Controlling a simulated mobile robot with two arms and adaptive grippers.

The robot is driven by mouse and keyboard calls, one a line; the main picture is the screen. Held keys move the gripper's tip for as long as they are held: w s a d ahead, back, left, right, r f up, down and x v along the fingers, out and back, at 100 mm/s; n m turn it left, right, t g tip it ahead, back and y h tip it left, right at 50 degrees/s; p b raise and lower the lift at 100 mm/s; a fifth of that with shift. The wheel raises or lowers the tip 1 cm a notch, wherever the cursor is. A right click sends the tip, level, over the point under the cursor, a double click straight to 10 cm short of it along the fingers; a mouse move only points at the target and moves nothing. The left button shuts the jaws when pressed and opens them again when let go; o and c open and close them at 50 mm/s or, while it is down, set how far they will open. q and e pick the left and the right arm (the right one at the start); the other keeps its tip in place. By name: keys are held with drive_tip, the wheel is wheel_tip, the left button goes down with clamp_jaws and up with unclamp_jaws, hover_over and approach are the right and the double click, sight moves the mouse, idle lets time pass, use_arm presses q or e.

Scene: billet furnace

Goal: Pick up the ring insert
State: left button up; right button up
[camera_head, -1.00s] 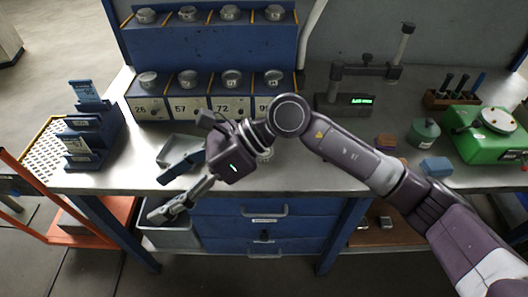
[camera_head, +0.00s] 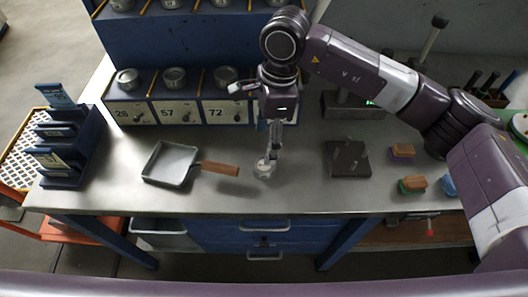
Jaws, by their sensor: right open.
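A small, round, pale metal piece (camera_head: 264,169), which looks like the ring insert, sits on the steel bench top near its front edge. My right gripper (camera_head: 271,153) points down at it from above. Its fingers are open, and their tips are at or just over the piece, partly covering its far side. I cannot tell whether they touch it. Other round metal pieces (camera_head: 174,77) sit on the numbered blue rack at the back. My left gripper is not in view.
A shallow metal pan (camera_head: 171,163) with a wooden handle (camera_head: 220,169) lies just left of the gripper. A dark square plate (camera_head: 348,158) and several small brushes or blocks (camera_head: 412,184) lie to the right. A blue card holder (camera_head: 70,148) stands at far left.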

sight(264, 167)
drive_tip(key=shift+s+f, duration=0.25)
drive_tip(key=shift+f, duration=0.2)
drive_tip(key=shift+s+a+f+p, duration=0.1)
drive_tip(key=shift+s+f+p, duration=0.35)
drive_tip(key=shift+f+p, duration=0.25)
drive_tip(key=shift+s+f+p, duration=0.2)
drive_tip(key=shift+f+p, duration=0.55)
drive_tip(key=shift+f, duration=0.4)
wheel_tip(264, 167, down, 2)
drive_tip(key=shift+w+f, duration=0.1)
drive_tip(key=shift+w, duration=0.05)
drive_tip(key=shift+f, duration=0.2)
drive_tip(key=c, duration=1.7)
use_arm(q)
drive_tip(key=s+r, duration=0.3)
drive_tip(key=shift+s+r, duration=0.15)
use_arm(e)
drive_tip(key=shift+a+r, duration=0.1)
clamp_jaws()
